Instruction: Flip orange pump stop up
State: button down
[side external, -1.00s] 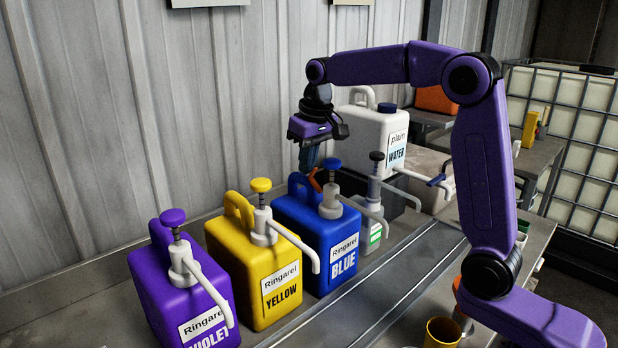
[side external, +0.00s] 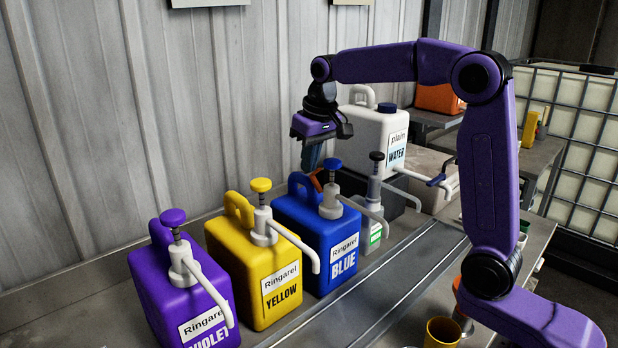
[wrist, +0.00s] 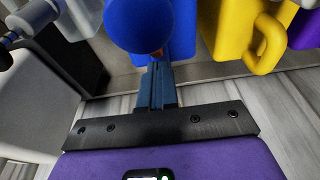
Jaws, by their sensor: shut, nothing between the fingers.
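The orange pump stop (side external: 318,181) is a small piece beside the pump stem of the blue jug (side external: 292,215), just below the blue pump knob (side external: 333,164). In the wrist view only a sliver of the orange stop (wrist: 157,52) shows, mostly hidden by the blue knob (wrist: 138,22). My gripper (side external: 309,168) is shut and empty, pointing down behind the blue pump with its tips close to the stop. In the wrist view my gripper (wrist: 160,64) also points at the stop. I cannot tell whether it touches the stop.
A yellow jug (side external: 252,279) and a violet jug (side external: 178,285) with pumps stand to the left. A slim dispenser with a black knob (side external: 377,156) and a white water jug (side external: 375,135) stand behind to the right. A metal rail (side external: 400,275) runs in front. The corrugated wall is behind.

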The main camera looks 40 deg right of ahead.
aim_at(312, 174)
jog(key=shift+s+f+g, duration=0.15)
jog(key=shift+s+f, duration=0.1)
jog(key=shift+s, duration=0.3)
jog(key=shift+s+f+g, duration=0.15)
jog(key=shift+s+f, duration=0.1)
jog(key=shift+s, duration=0.25)
jog(key=shift+w+r, duration=0.25)
jog(key=shift+r, duration=1)
jog(key=shift+w+r, duration=0.25)
jog(key=shift+r, duration=0.95)
jog(key=shift+w+r, duration=0.25)
jog(key=shift+r, duration=1)
jog(key=s+a+f+n, duration=0.3)
jog(key=s+a+f, duration=0.1)
jog(key=s, duration=0.3)
jog(key=s+a+f+n, duration=0.3)
jog(key=s+a+f, duration=0.15)
jog(key=s, duration=0.35)
jog(key=s+d+f+n, duration=0.2)
jog(key=s+f, duration=0.1)
jog(key=s, duration=0.4)
jog(key=s+d+f+n+g, duration=0.1)
jog(key=s+d+f+n, duration=0.1)
jog(key=s, duration=0.4)
jog(key=s+d+f+n, duration=0.2)
jog(key=s+f, duration=0.3)
jog(key=s, duration=0.2)
jog(key=shift+s+n+g, duration=0.3)
jog(key=shift+s+g, duration=0.05)
jog(key=shift+g, duration=0.05)
